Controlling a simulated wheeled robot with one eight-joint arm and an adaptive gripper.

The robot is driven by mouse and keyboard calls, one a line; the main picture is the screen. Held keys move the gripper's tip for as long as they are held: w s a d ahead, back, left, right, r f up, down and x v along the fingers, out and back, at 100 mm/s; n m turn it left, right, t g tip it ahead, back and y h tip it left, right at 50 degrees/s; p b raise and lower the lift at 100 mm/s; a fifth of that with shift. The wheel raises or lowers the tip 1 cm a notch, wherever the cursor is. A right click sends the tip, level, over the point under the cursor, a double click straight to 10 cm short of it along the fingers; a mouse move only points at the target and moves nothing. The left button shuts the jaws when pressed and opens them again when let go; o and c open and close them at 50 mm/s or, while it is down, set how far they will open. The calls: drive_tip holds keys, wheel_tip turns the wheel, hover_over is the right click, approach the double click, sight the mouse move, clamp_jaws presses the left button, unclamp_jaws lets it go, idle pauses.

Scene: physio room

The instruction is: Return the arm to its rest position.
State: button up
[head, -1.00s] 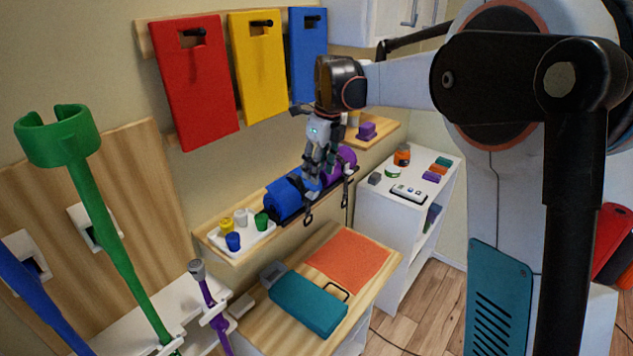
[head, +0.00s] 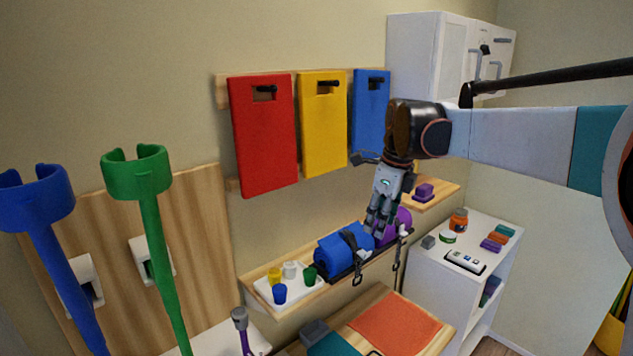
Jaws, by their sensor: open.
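My gripper (head: 378,230) hangs from my arm in the middle of the head view, fingers pointing down. Its fingers are open, and I see nothing held between them. The fingertips overlap the gap between a blue roll (head: 333,258) and a purple roll (head: 402,219) on the wall shelf. Whether they touch either roll cannot be told. My arm stretches across the right side of the view, with the wrist bent down just right of the hanging blue board (head: 370,105).
Red (head: 263,150) and yellow (head: 323,145) boards hang left of the blue one. A tray (head: 300,292) of small cups sits on the shelf. Green (head: 150,215) and blue (head: 50,235) crutches stand left. A white cabinet (head: 425,55) is above; a white unit (head: 425,268) stands right.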

drive_tip(key=s+f+n+t+b, duration=0.2)
drive_tip(key=s+f+n+b, duration=0.5)
drive_tip(key=s+f+n, duration=0.5)
drive_tip(key=s+f+n+t+b, duration=0.3)
drive_tip(key=s+f+n+b, duration=0.4)
drive_tip(key=s+f+n, duration=0.5)
drive_tip(key=s+a+n, duration=0.1)
drive_tip(key=s, duration=0.4)
drive_tip(key=shift+n+h+b, duration=0.4)
